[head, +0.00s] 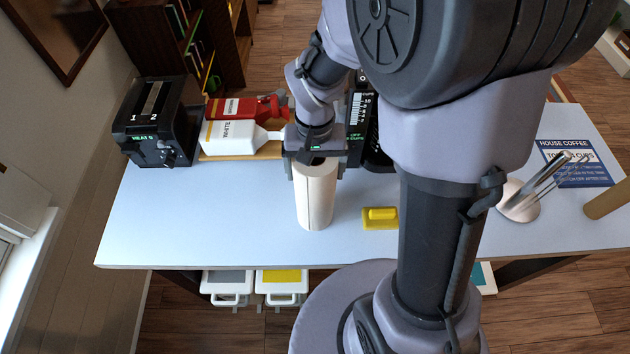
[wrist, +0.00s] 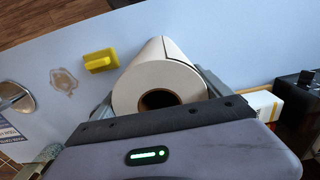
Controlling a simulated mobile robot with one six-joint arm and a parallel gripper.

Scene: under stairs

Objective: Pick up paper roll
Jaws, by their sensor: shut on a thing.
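The white paper roll (head: 316,200) stands upright at the front of the light blue table in the head view. My gripper (head: 315,166) is above it with its fingers down around the roll's top, shut on it. In the wrist view the roll (wrist: 160,77) sits between the fingers of my gripper (wrist: 158,92), its dark core hole facing the camera. I cannot tell whether the roll's bottom touches the table.
A yellow block (head: 380,217) lies just right of the roll. The table's front left is clear.

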